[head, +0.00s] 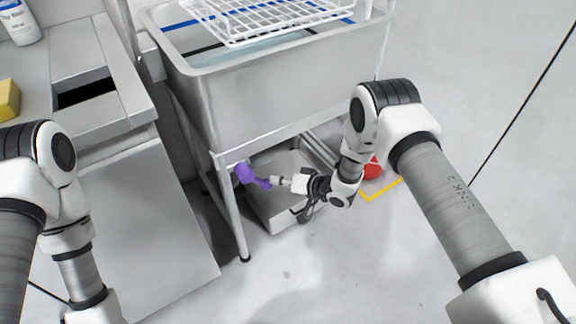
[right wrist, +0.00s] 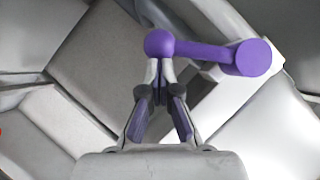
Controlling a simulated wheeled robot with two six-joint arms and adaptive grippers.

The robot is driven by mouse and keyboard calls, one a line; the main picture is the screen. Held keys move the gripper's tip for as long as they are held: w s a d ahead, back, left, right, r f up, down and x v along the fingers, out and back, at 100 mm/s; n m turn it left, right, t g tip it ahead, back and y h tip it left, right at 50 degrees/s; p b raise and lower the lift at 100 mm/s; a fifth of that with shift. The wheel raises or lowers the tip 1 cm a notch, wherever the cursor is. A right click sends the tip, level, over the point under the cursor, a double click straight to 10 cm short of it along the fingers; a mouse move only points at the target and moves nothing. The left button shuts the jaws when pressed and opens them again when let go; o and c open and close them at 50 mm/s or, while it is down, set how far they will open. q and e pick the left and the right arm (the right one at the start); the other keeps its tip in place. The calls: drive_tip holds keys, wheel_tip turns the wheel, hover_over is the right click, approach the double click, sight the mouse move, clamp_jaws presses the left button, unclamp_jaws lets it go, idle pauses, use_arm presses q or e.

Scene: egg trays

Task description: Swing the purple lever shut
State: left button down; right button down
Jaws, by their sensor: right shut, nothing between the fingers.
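The purple lever (head: 252,176) is under the front left part of the metal sink, close to a leg of its frame. In the right wrist view the lever (right wrist: 205,51) has a round knob at its left end and a thicker hub at its right end. My right gripper (head: 274,181) is at the lever's knob end. In the right wrist view its fingertips (right wrist: 160,70) are together just below the knob, with nothing between them. They look touching or very close to the knob; I cannot tell which. My left gripper is out of view.
A metal sink (head: 290,95) with a white wire rack (head: 262,18) stands above the lever. A grey tray (head: 285,222) lies below it. A red object (head: 373,170) is beyond my right wrist. Yellow tape (head: 371,197) marks the floor. A grey counter (head: 62,72) is at left.

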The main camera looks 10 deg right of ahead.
drive_tip(key=s+a+f+m+y+b, duration=0.1)
drive_tip(key=a+f+m+y+b, duration=0.2)
drive_tip(key=a+f+b, duration=0.1)
drive_tip(key=shift+s+a+m+y+b, duration=0.3)
drive_tip(key=shift+m, duration=0.1)
drive_tip(key=shift+s, duration=0.1)
idle(0.5)
